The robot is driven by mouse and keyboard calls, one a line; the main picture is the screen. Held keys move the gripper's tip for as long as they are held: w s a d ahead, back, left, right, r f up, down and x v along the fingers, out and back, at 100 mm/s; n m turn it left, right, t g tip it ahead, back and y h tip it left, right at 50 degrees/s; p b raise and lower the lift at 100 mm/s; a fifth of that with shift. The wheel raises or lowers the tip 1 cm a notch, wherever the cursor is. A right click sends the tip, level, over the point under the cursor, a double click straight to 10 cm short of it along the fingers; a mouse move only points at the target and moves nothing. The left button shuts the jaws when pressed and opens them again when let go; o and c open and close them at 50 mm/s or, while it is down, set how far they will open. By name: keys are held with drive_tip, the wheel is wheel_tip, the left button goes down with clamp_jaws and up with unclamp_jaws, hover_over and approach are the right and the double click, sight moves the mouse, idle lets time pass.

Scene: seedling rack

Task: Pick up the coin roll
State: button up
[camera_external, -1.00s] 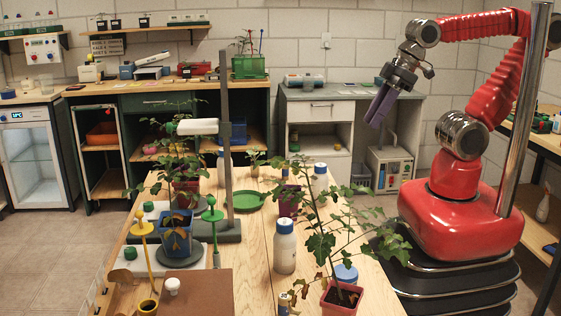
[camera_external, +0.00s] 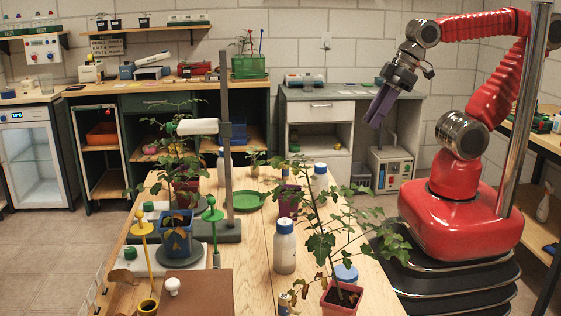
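I cannot make out the coin roll for certain. A small tan-and-dark cylinder (camera_external: 284,303) stands at the front of the wooden table, partly cut off by the picture's lower edge; I cannot tell whether it is the coin roll. My gripper (camera_external: 374,122) has purple fingers and hangs in the air to the right of the table, pointing down and to the left. It is well above and behind that cylinder and touches nothing. Its fingers are seen from the side and overlap, so their opening is unclear.
A white bottle (camera_external: 285,247) and a leafy plant in a red pot (camera_external: 342,299) stand near the cylinder. A grey stand with a tall post (camera_external: 226,150), a green plate (camera_external: 237,200) and more potted plants crowd the table's left and back. Bare wood shows in the middle.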

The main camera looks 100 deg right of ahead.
drive_tip(key=shift+o, duration=0.2)
drive_tip(key=shift+o, duration=0.9)
drive_tip(key=shift+a, duration=0.15)
drive_tip(key=w+a+f+n+g, duration=0.1)
drive_tip(key=w+a+f+g, duration=0.1)
drive_tip(key=w+a+f, duration=0.3)
drive_tip(key=w+a+f+n+g, duration=0.1)
drive_tip(key=w+a+f+g, duration=0.2)
drive_tip(key=w+a, duration=1)
wheel_tip(320, 180, down, 3)
drive_tip(key=shift+a+n+g, duration=0.3)
drive_tip(key=shift+a, duration=0.3)
